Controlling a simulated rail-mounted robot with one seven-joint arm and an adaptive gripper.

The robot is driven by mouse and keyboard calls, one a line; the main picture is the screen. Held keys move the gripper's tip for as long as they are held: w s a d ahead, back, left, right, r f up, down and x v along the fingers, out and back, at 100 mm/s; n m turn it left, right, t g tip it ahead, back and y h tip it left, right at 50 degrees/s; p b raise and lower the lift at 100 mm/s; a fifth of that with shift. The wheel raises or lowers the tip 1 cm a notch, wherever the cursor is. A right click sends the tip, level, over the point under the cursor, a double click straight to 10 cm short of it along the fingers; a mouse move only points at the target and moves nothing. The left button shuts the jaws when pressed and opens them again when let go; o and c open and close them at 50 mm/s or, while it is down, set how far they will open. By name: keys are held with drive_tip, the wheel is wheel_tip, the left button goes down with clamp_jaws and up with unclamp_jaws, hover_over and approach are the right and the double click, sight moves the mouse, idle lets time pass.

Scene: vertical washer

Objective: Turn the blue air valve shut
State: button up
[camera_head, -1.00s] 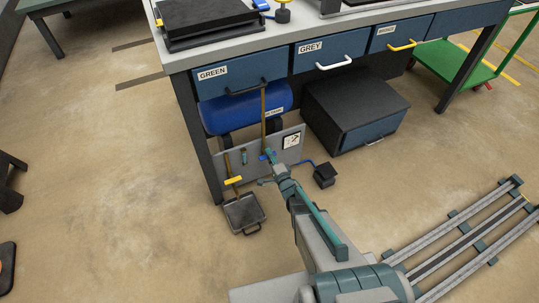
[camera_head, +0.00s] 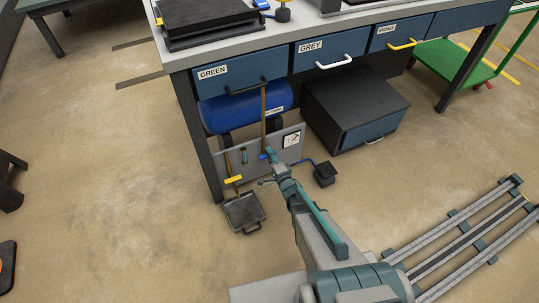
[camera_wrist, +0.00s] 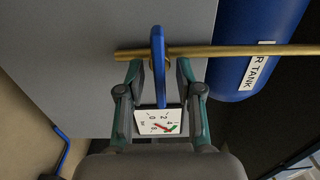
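The blue air valve (camera_head: 265,156) is on a brass pipe (camera_head: 263,118) in front of a grey panel, below the blue air tank. In the wrist view the blue handle (camera_wrist: 158,62) stands lengthwise across the pipe, between my two fingers. My gripper (camera_wrist: 158,72) is open, with a visible gap on each side of the handle. In the head view my gripper (camera_head: 271,160) is at the valve and partly hides it. A pressure gauge (camera_wrist: 158,122) shows partly behind the gripper, between its fingers.
The blue tank (camera_head: 245,106) hangs under the workbench drawers. A yellow-handled valve (camera_head: 233,179) is left of the blue one, above a dark tray (camera_head: 243,212). A small black box (camera_head: 325,174) stands on the floor to the right. A large dark cabinet (camera_head: 355,105) is behind it.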

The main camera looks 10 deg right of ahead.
drive_tip(key=s+d, duration=0.1)
drive_tip(key=s, duration=0.6)
drive_tip(key=shift+d, duration=0.2)
